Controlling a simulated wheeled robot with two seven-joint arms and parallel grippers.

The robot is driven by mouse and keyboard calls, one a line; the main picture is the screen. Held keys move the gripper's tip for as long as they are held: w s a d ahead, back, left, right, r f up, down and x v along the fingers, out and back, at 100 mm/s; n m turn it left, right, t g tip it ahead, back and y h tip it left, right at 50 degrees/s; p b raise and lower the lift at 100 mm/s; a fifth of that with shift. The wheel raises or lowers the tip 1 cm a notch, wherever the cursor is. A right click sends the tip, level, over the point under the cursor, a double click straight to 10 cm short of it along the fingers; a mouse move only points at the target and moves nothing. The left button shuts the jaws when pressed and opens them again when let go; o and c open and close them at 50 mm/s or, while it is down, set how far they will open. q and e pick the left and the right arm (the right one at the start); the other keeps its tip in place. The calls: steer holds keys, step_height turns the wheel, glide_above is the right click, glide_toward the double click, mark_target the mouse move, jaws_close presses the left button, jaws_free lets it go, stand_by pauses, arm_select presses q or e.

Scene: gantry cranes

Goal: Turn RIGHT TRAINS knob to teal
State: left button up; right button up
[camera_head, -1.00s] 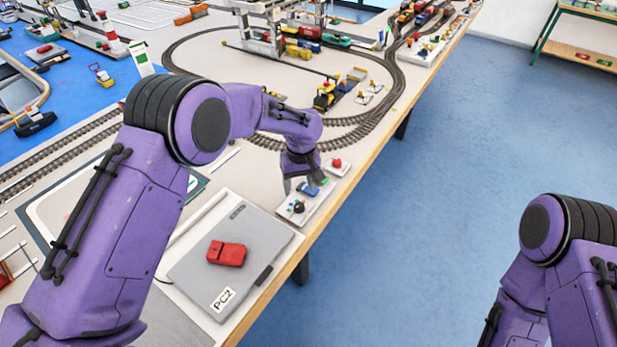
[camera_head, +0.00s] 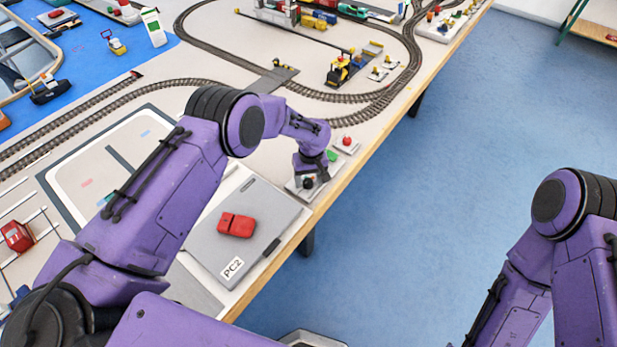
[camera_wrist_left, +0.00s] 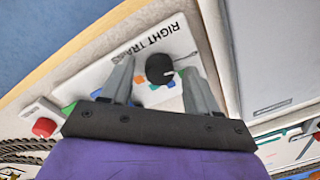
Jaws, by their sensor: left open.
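The RIGHT TRAINS panel is a white plate (camera_wrist_left: 95,75) at the table's front edge, with its label printed along one side in the left wrist view. Its black round knob (camera_wrist_left: 159,68) has small coloured marks, blue and orange among them, partly hidden by my gripper. The knob also shows in the head view (camera_head: 308,183). My left gripper (camera_head: 312,176) points down over the panel. Its two fingers are apart, one on each side of the knob; I cannot tell whether they touch it. My right arm shows at the right; its gripper is out of frame.
A grey PC2 box (camera_head: 209,245) with a red block (camera_head: 236,225) on it lies beside the panel. A red button (camera_head: 347,141) sits on its own plate beyond the gripper. Train tracks (camera_head: 330,97) lie behind. Open floor is at the right.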

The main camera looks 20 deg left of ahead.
arm_select(q)
steer(key=shift+c, duration=0.5)
steer(key=c, duration=0.9)
steer(key=shift+c, duration=0.2)
